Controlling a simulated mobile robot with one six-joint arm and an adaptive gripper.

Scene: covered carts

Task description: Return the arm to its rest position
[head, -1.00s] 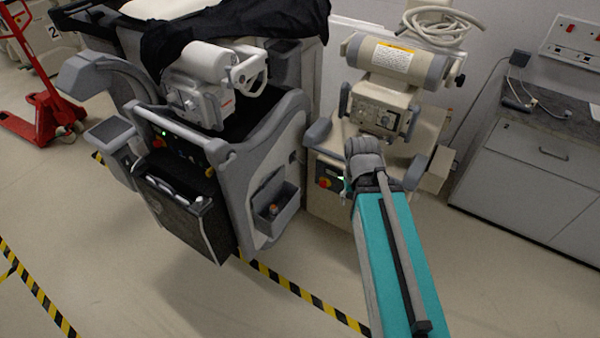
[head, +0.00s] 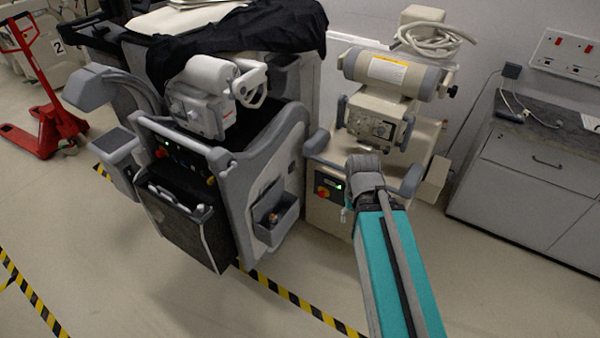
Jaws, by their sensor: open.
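My arm's teal link (head: 395,275) rises from the lower edge of the head view, right of the middle. It ends in a grey joint (head: 364,172) that overlaps the front of the beige cart unit (head: 330,160). My gripper does not show; no fingers can be made out past the grey joint. I cannot tell whether the arm touches the cart or is only in front of it.
A grey cart (head: 235,190) partly covered by a black cloth (head: 235,40) stands left of the arm. A red pallet jack (head: 42,120) is at the far left. Grey cabinets (head: 540,175) stand at right. Floor is clear in front, crossed by striped tape (head: 285,292).

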